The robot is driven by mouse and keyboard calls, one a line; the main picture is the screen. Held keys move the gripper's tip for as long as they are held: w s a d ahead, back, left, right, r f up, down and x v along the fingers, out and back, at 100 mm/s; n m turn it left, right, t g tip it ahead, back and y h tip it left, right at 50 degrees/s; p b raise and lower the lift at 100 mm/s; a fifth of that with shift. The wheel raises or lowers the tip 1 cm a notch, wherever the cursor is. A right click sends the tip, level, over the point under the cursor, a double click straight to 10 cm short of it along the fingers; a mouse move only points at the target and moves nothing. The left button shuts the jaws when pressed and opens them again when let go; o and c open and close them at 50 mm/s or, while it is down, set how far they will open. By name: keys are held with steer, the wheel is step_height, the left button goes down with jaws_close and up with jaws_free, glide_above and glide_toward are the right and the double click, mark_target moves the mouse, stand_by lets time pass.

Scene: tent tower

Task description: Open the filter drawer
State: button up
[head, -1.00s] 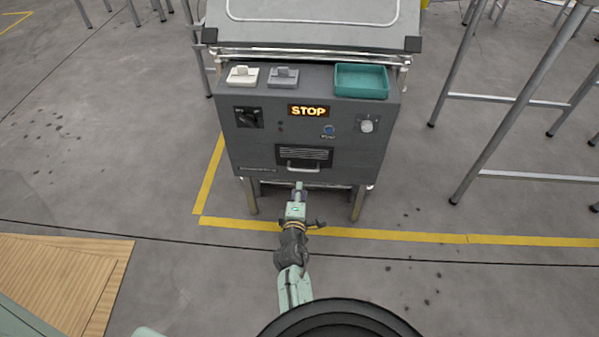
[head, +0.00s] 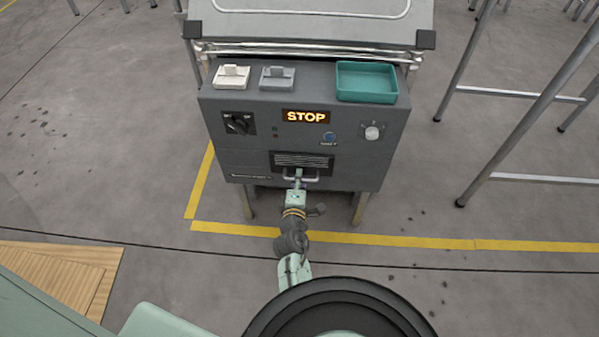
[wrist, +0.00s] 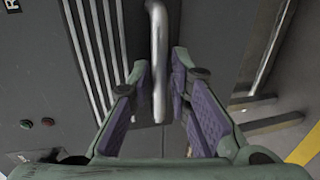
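The filter drawer (head: 303,161) is a dark grey panel with a slotted vent, low on the front of the grey machine. It looks shut, flush with the front. Its silver bar handle (head: 313,179) sits below the vent. In the wrist view the handle (wrist: 159,60) runs down from the top and its end lies between my two fingers. My gripper (head: 299,174) is at the handle, and in the wrist view my gripper (wrist: 162,85) is open, with purple pads on either side of the bar. A gap shows beside the bar. In the head view my gripper hides part of the handle.
The machine front has a lit STOP sign (head: 306,117), a black rotary switch (head: 238,123) and a pale knob (head: 372,132). A teal tray (head: 340,94) and two small blocks stand on top. Metal-legged tables stand at right. Wooden boards (head: 60,270) lie at lower left.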

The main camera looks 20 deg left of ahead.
jaws_close()
stand_by(0.8)
